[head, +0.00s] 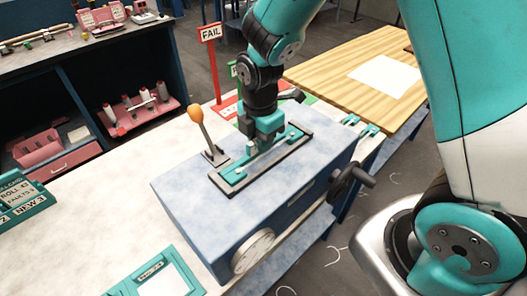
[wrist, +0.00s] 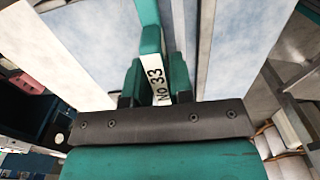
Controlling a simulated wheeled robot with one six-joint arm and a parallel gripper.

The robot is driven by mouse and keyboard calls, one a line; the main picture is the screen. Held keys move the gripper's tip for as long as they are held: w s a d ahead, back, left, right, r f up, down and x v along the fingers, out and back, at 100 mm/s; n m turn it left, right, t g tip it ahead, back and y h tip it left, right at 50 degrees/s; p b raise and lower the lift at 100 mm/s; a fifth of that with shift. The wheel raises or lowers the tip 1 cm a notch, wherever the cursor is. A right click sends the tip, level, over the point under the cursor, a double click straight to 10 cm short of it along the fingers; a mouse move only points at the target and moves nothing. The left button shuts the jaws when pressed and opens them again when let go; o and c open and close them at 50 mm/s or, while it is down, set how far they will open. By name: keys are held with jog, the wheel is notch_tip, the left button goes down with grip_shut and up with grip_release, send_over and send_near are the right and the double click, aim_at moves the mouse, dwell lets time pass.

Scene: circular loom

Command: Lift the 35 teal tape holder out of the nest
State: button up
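The teal tape holder (head: 270,155) lies in the dark-rimmed nest (head: 236,187) on top of the pale blue machine block. In the wrist view the holder (wrist: 150,38) runs up between my fingers, and its white label seems to read "NO 33", not 35. My gripper (head: 262,143) is down over the holder, with one fingertip on each side of it. In the wrist view my gripper (wrist: 156,82) has its fingers very close to the holder's sides. I cannot tell whether they press on it. The holder's part below the fingers is hidden.
An orange-knobbed lever (head: 196,116) stands just left of the nest. A black crank (head: 352,182) and a dial (head: 253,252) are on the block's sides. Red FAIL sign (head: 209,33) and a green sign stand behind. A wooden table (head: 345,75) lies at the back right.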

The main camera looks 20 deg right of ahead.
grip_shut()
jog(key=shift+r, duration=0.2)
jog(key=shift+r+p, duration=0.45)
jog(key=shift+p, duration=0.1)
jog(key=shift+r, duration=0.1)
notch_tip(320, 180, up, 3)
jog(key=shift+f+p, duration=0.2)
jog(key=shift+p, duration=1)
jog(key=shift+f, duration=0.1)
